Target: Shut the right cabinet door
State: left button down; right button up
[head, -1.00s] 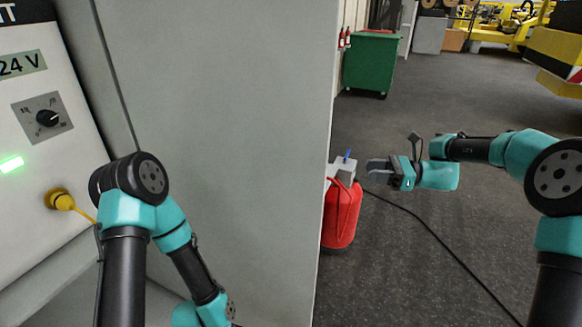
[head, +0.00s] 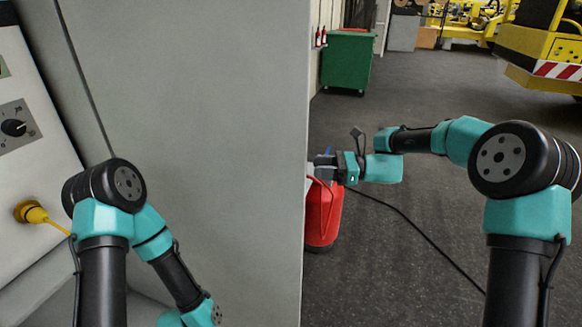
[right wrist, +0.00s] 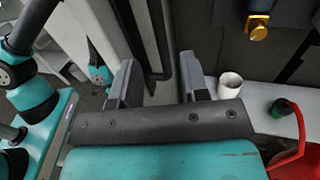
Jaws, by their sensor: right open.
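The cabinet door (head: 205,120) is a large plain grey panel standing open across the middle of the head view, its free vertical edge on the right. My right gripper (head: 318,167) is just right of that edge, partly overlapping the red tank behind it. In the right wrist view my right gripper (right wrist: 157,80) is open, with its two dark fingers apart. A dark vertical edge or bar shows beyond and between the fingers; I cannot tell if they touch it. My left arm is folded in front of the door, its gripper out of view.
A red tank (head: 322,220) stands behind the door's edge. A yellow plug (head: 30,212) sits in the left panel. A green bin (head: 347,62) is far back.

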aim_at(291, 167)
jog(key=a, duration=0.8)
jog(key=shift+w+a, duration=0.1)
jog(key=shift+a, duration=0.1)
grip_shut()
